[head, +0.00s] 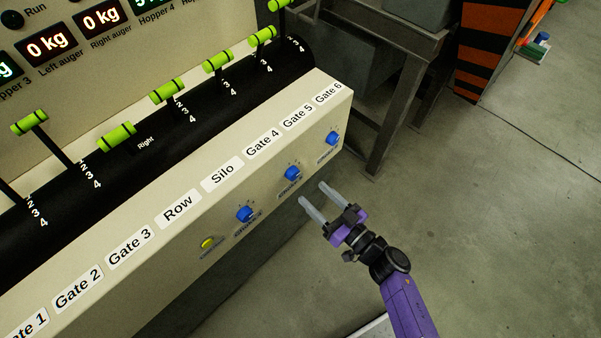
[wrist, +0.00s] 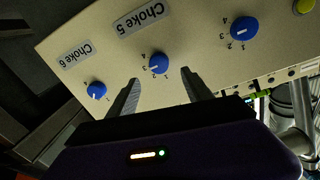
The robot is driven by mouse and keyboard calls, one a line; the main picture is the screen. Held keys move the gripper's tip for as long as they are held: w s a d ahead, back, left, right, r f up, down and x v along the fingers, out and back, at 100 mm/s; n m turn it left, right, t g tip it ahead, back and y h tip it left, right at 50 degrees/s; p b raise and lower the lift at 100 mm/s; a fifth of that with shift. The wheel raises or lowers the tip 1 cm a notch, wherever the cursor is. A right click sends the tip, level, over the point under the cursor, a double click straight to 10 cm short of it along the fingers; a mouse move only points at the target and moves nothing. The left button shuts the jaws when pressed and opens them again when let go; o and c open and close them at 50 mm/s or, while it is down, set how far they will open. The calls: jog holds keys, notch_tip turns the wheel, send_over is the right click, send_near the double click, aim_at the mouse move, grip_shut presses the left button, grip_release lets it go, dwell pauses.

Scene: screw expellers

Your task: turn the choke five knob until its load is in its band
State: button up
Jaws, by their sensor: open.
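The choke five knob (wrist: 159,63) is a round blue knob with a small numbered scale, beside its "Choke 5" label (wrist: 144,24) in the wrist view. In the head view it is the middle blue knob (head: 291,173) on the console's front face. My gripper (head: 311,191) is open, its two fingers pointing at that face just in front of this knob. In the wrist view the knob shows in the gap between the fingertips (wrist: 160,77), with no visible grip on it. I cannot make out a load reading or band for choke five.
The choke six knob (wrist: 96,91) and another blue knob (wrist: 244,28) flank it. A yellow button (head: 208,243) is farther left. Green-handled levers (head: 167,92) stand above the console (head: 205,205). A metal frame (head: 400,95) stands beyond its right end; open floor lies right.

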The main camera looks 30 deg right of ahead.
aim_at(296, 176)
jog(key=x, duration=0.7)
jog(key=shift+w, duration=0.3)
grip_shut()
